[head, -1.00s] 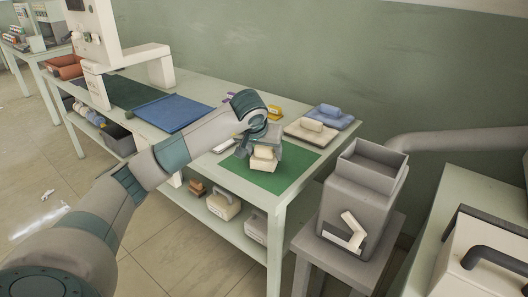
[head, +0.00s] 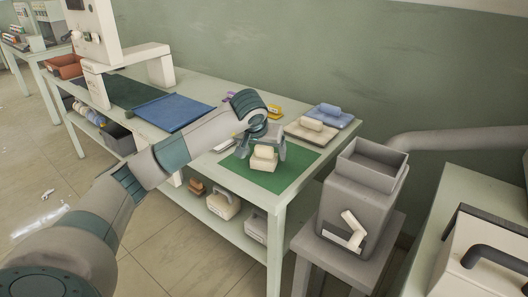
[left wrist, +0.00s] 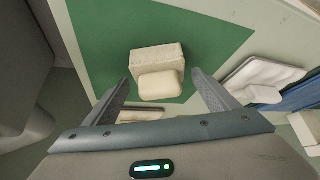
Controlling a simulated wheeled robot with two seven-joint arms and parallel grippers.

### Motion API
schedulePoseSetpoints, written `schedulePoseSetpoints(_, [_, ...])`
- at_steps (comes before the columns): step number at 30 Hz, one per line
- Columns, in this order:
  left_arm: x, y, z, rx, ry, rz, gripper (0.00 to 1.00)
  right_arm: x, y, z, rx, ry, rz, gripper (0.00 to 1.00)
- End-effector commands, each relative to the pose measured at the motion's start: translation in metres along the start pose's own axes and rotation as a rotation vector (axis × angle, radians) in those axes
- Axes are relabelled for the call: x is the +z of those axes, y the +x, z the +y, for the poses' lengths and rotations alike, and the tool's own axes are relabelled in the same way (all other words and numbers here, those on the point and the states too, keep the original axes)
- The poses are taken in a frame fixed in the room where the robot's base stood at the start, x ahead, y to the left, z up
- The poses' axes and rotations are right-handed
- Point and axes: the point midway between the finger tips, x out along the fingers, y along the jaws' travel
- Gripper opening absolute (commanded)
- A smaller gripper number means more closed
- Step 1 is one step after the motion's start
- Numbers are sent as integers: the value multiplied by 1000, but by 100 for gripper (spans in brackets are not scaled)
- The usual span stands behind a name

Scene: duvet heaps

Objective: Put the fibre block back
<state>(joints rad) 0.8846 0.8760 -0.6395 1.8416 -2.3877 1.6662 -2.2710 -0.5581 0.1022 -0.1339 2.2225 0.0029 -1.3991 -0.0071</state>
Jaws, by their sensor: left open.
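A cream block (head: 263,163) stands on the green mat (head: 290,172) near the table's front right corner. A smaller rounded cream piece sits on or against it; I cannot tell which of the two is the fibre block. In the left wrist view the squarish block (left wrist: 158,55) and the rounded piece (left wrist: 160,87) touch. My left gripper (head: 262,152) is open above the mat, its fingers spread on either side of the pieces. In the left wrist view the left gripper (left wrist: 160,82) shows a gap between each finger and the rounded piece. My right gripper is out of view.
Behind the mat are a cream tray (head: 296,133) and a blue tray (head: 345,124), each with a block. A blue mat (head: 173,113) lies to the left. A grey hopper machine (head: 361,195) stands right of the table. A shelf below holds several items.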

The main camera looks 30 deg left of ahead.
Motion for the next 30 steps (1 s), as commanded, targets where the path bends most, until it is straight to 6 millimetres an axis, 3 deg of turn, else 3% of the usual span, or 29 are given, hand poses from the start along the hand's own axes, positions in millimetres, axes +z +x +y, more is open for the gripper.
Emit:
schedulePoseSetpoints(8, [-2, -26, 0, 0, 1, 3, 80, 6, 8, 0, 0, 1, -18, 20])
schedulePoseSetpoints(21, [-2, -101, 0, 0, 0, 3, 80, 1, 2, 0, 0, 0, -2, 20])
schedulePoseSetpoints(30, [-1, -121, 0, 0, 0, 0, 80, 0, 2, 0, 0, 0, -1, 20])
